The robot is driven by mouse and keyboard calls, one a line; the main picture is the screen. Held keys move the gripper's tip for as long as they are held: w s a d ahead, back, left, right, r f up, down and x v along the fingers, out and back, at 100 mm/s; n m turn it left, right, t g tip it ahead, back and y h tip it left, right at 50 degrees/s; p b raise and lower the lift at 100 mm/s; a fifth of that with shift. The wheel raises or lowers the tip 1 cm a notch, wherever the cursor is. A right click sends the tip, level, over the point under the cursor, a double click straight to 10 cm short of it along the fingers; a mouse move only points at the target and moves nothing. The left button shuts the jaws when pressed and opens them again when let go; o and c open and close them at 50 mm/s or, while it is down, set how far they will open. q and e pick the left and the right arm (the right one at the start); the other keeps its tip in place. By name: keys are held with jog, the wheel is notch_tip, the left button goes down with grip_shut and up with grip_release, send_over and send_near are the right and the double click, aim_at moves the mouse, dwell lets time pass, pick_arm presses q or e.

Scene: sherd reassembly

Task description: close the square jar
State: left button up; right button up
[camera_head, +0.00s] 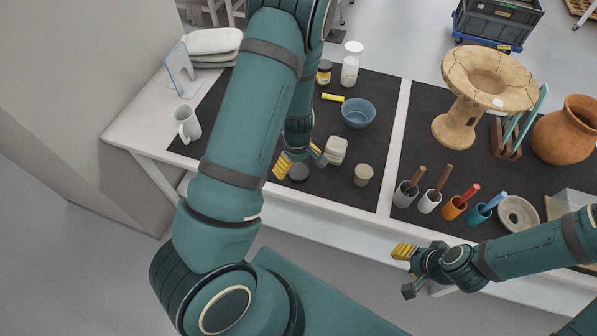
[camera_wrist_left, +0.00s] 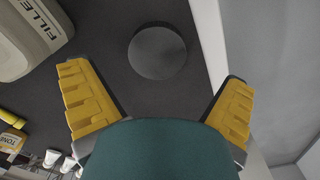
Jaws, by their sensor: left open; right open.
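The pale square jar (camera_head: 335,150) stands on the dark mat; it also shows at the top left of the left wrist view (camera_wrist_left: 28,38), with lettering on its side. I cannot make out its mouth. A dark grey round disc, perhaps its lid (camera_head: 299,173), lies flat on the mat left of the jar; it also shows in the left wrist view (camera_wrist_left: 157,52). My left gripper (camera_head: 301,161) is open and empty, its fingers apart on either side of the disc in the wrist view, not touching it. My right gripper (camera_head: 406,270) is open and empty, off the table's front edge.
A small beige-topped jar (camera_head: 363,175) stands right of the square jar. A blue bowl (camera_head: 358,113) and a yellow tube (camera_head: 333,97) lie behind. A white mug (camera_head: 187,123) stands at left. Tool cups (camera_head: 405,194) line the right mat's front.

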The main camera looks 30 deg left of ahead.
aim_at(298, 170)
pick_arm(q)
jog(key=f, duration=0.2)
jog(key=f+b, duration=0.1)
jog(key=f, duration=0.1)
jog(key=shift+w+a+f, duration=0.1)
jog(key=shift+w+f, duration=0.1)
jog(key=shift+r, duration=0.1)
jog(key=c, duration=0.8)
jog(key=shift+c, duration=0.2)
notch_tip(298, 170, up, 10)
jog(key=p, duration=0.2)
jog(key=shift+p, duration=0.4)
